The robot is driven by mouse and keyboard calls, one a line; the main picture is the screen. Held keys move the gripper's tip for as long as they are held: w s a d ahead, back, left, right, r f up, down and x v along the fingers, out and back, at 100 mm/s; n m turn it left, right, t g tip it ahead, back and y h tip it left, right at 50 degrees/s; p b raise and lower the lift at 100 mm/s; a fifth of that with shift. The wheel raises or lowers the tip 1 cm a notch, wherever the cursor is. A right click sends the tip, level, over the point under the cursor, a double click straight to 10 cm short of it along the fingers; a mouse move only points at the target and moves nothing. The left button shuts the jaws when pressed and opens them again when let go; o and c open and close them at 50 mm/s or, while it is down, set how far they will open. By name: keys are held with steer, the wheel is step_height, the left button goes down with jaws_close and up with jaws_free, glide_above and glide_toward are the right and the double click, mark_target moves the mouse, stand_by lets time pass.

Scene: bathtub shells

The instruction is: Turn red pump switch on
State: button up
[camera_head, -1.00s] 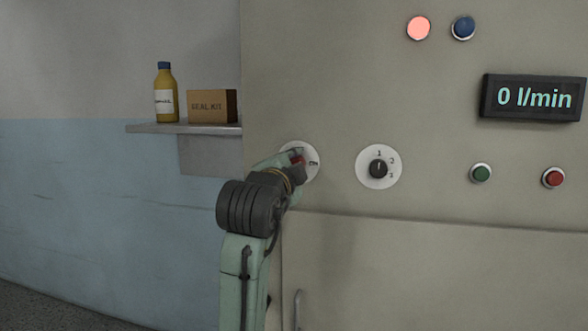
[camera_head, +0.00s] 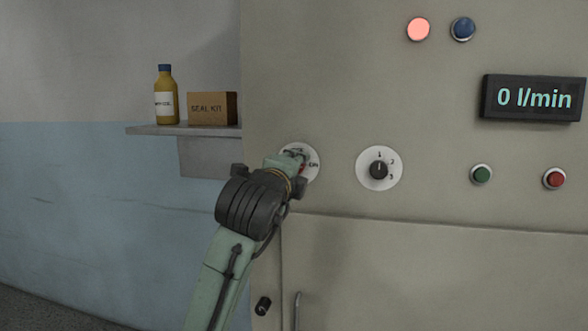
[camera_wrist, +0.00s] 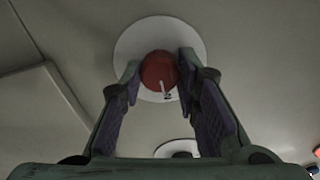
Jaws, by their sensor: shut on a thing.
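The red pump switch (camera_wrist: 156,66) is a round red knob with a white pointer line, on a white disc (camera_wrist: 120,45). In the wrist view my gripper (camera_wrist: 160,72) has one finger on each side of the knob and is shut on it. The pointer line points down and slightly right in that view, towards a small dark mark. In the head view the white disc (camera_head: 313,174) is partly hidden behind my gripper (camera_head: 298,159). Only a bit of red knob (camera_head: 302,167) shows there.
A black selector knob (camera_head: 379,169) marked 1, 2, 3 sits to the right. Green (camera_head: 481,174) and red (camera_head: 554,178) push buttons are farther right. The display (camera_head: 532,98) reads 0 l/min. A red lamp (camera_head: 418,29) glows. A shelf (camera_head: 180,130) holds a bottle and box.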

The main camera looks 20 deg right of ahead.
steer(key=shift+f, duration=0.1)
stand_by(0.3)
steer(key=o, duration=1.2)
steer(key=shift+c, duration=0.2)
steer(key=shift+s, duration=0.1)
steer(key=v, duration=1.2)
